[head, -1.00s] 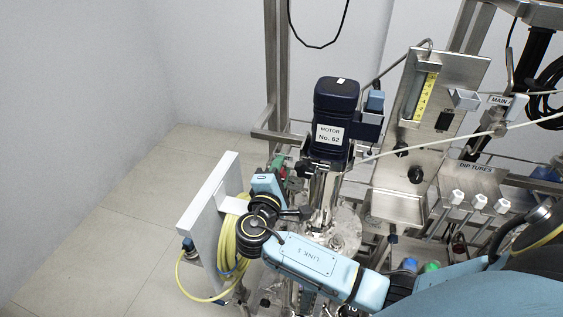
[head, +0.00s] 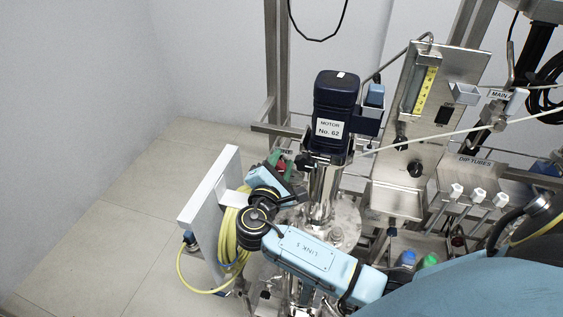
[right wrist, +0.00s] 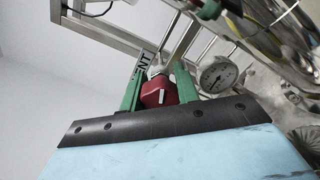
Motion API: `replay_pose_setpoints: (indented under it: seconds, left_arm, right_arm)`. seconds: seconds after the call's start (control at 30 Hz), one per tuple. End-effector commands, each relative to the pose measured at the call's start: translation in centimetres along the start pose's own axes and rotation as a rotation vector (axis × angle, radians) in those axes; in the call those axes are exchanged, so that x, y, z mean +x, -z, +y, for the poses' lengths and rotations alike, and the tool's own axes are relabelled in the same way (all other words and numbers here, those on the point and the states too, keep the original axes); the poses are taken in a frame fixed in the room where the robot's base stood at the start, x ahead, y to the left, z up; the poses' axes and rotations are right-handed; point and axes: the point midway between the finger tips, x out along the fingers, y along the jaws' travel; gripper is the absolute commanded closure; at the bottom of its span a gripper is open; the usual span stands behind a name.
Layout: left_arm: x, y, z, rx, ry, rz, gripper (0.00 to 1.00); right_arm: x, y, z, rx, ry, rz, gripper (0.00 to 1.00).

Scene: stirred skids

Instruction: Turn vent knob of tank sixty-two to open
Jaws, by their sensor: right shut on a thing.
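In the right wrist view, the red vent knob (right wrist: 158,93) sits between the two green fingers of my right gripper (right wrist: 160,84), which is shut on it. A pale label ending in "NT" (right wrist: 145,66) stands beside the knob, partly covered by a finger. The knob carries a white mark. In the head view, my right gripper (head: 277,160) is at the left of the motor marked No. 62 (head: 334,112), above the tank lid (head: 345,222). The knob is mostly hidden there. My left gripper is in neither view.
A grey plate with a coiled yellow hose (head: 228,235) stands just left of my right wrist. A steel panel with a yellow gauge scale (head: 425,90) and the dip tubes (head: 478,196) stand to the right. A round dial gauge (right wrist: 218,75) is close to the fingers.

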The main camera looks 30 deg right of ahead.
Motion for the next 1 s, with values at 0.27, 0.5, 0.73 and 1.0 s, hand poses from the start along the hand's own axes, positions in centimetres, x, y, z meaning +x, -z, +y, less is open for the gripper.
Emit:
replay_pose_setpoints:
  seconds: [0.27, 0.5, 0.73, 1.0]
  left_arm:
    - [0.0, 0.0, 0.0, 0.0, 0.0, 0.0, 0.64]
    - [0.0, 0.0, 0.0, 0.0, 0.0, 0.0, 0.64]
    - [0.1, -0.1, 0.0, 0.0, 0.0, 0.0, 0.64]
    - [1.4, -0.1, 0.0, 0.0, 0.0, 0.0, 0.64]
  right_arm:
    - [-0.1, 0.1, -0.1, -0.001, 0.002, 0.004, 0.61]
    - [-0.1, 0.1, -0.1, 0.001, 0.001, 0.002, 0.47]
    - [-0.5, 0.1, -0.1, 0.002, 0.001, 0.003, 0.47]
    - [-5.5, 0.3, -0.3, 0.003, 0.003, 0.006, 0.47]
